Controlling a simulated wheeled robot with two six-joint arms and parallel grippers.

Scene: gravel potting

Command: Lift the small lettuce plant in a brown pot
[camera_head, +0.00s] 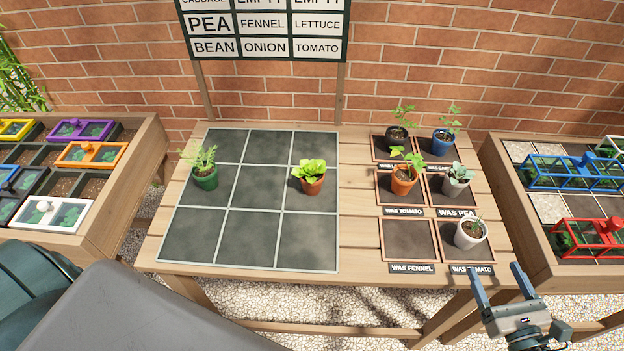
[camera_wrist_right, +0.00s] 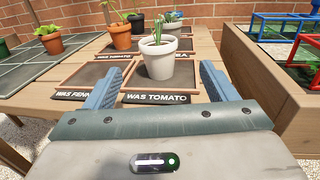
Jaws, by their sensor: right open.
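The small lettuce plant (camera_head: 309,168) has bright light-green leaves and stands upright in a brown pot (camera_head: 312,187). It is on the right column, middle row, of the dark tiled grid on the table. It also shows at the left of the right wrist view, where the brown pot (camera_wrist_right: 53,44) is small and far off. My right gripper (camera_head: 499,274) is open and empty at the table's front right edge, well to the right of the lettuce and nearer. In the wrist view the white pot (camera_wrist_right: 158,60) stands beyond its fingers, apart from them. My left gripper is not in view.
A green pot (camera_head: 205,180) stands on the grid's left column. Right of the grid, a white pot (camera_head: 468,239), a grey pot (camera_head: 454,187), an orange pot (camera_head: 402,184) and others stand on labelled trays. Crates flank the table. A sign (camera_head: 264,25) stands behind. The front grid cells are clear.

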